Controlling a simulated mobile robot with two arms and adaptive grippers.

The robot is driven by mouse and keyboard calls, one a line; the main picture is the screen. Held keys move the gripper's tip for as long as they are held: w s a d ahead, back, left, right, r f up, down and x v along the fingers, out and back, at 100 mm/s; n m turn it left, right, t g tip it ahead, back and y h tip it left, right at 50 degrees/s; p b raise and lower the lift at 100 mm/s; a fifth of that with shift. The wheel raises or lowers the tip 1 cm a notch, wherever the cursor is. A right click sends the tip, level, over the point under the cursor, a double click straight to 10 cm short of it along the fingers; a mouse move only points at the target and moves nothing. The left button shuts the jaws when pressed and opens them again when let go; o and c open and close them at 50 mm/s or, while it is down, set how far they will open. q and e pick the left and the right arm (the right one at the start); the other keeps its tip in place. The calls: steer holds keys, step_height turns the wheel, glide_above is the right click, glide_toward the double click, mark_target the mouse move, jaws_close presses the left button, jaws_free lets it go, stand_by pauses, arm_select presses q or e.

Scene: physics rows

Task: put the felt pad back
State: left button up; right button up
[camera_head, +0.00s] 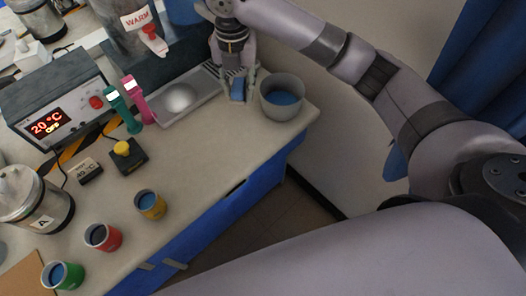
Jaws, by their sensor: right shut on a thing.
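My right gripper (238,86) points down over the right part of the counter, at the right end of the metal tray. It is shut on a small blue piece (238,90), which looks like the felt pad; its shape is partly hidden by the fingers. Just right of the gripper stands a grey round pot (270,104) with a blue inside or bottom. I cannot tell whether the gripper touches the pot, or whether the blue piece touches the surface below. My left gripper is not in view.
The metal tray (200,100) holds a round dome. Green (122,108) and pink (137,100) handled tools stand beside it. Yellow (151,205), red (103,237) and green (63,276) cups line the front edge. A yellow button box (129,156) and a heater display (55,98) stand behind. The counter's right-front area is clear.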

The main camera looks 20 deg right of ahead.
steer(key=shift+s+d+r+n+b, duration=0.25)
steer(key=shift+s+d, duration=0.25)
steer(key=shift+s, duration=0.25)
glide_above(249, 142)
step_height(249, 142, down, 8)
steer(key=r, duration=0.1)
step_height(249, 142, down, 8)
steer(key=shift+r+p, duration=0.25)
steer(key=shift+p, duration=0.55)
steer(key=shift+f, duration=0.75)
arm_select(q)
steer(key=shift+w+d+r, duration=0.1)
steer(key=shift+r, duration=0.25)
arm_select(e)
steer(key=shift+f, duration=1.9)
steer(key=shift+f, duration=0.1)
steer(key=o, duration=1.1)
